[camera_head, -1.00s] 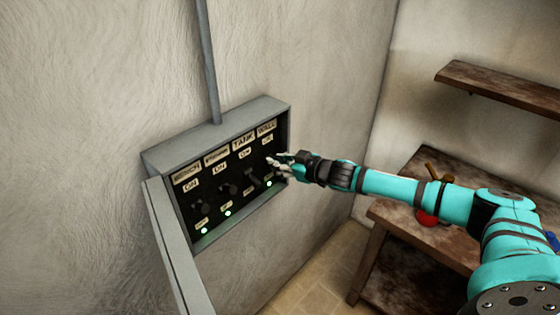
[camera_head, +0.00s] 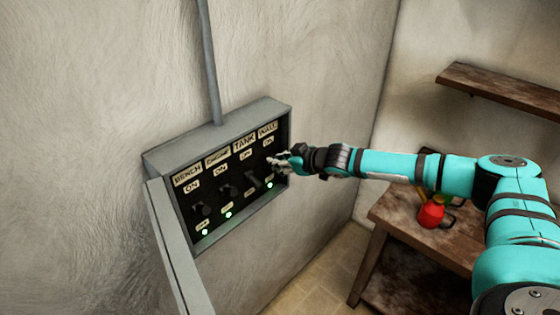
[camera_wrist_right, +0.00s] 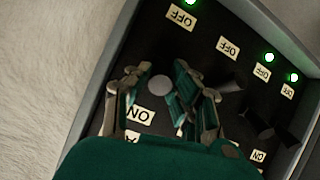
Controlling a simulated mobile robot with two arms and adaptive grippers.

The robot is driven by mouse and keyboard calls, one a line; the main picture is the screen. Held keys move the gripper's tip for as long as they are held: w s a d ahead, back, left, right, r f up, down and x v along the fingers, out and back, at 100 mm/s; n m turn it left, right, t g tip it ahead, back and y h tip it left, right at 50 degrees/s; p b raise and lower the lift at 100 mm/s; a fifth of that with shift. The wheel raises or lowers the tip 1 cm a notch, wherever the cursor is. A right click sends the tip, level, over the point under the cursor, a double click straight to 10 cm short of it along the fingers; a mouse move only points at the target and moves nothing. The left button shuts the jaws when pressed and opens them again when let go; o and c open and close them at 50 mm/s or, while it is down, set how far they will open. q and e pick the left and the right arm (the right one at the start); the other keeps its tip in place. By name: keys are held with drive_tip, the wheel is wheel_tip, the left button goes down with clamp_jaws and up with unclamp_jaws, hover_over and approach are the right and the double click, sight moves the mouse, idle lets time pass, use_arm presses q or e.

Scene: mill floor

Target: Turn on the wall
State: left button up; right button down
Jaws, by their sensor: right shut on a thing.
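The open grey switch panel (camera_head: 216,124) hangs on the plaster wall. Its labels read BENCH, ENGINE, TANK and WALL (camera_head: 267,130), from left to right. My right gripper (camera_head: 275,163) is at the WALL column. In the right wrist view, the fingers of my right gripper (camera_wrist_right: 162,88) are shut on the WALL switch (camera_wrist_right: 160,88), whose round grey end shows between them. The WALL switch lies between its OFF label (camera_wrist_right: 181,17) and ON label (camera_wrist_right: 140,113); its exact tilt cannot be told. The WALL light (camera_head: 269,185) glows green. My left gripper is not in view.
The TANK switch (camera_head: 253,178) is close on the left of my gripper. The panel door (camera_head: 172,245) stands open at the lower left. A wooden table (camera_head: 385,217) with a red object (camera_head: 431,214) is under my arm. A wooden shelf (camera_head: 500,88) is at upper right.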

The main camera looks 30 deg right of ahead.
drive_tip(key=c, duration=1.2)
unclamp_jaws()
drive_tip(key=v, duration=1.2)
drive_tip(key=shift+w, duration=0.1)
